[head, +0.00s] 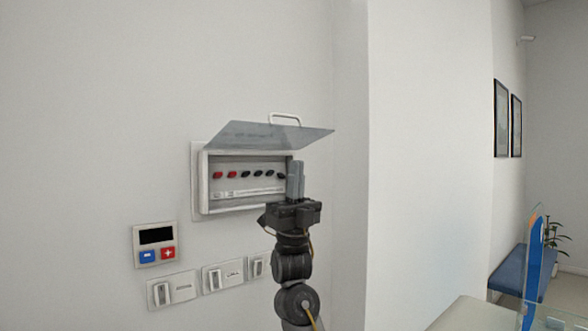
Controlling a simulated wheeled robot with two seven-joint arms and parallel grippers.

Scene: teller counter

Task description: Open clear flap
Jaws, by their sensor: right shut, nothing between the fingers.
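The clear flap (265,134) is a see-through grey panel with a white handle (285,118) on its outer edge. It is raised and sticks out from the top of a white wall box (203,185). Inside the open box is a row of red and dark switches (245,174). My right gripper (296,164) points upward in front of the box's right end, its fingers shut and empty just below the flap. I cannot tell whether the fingertips touch the flap. The gripper hides the box's lower right corner. My left gripper is not in view.
A small panel (154,244) with a dark display and blue and red buttons is on the wall at lower left. Several white switch plates (222,274) sit below the box. A pale counter (470,315) and a blue bench (520,272) are at right.

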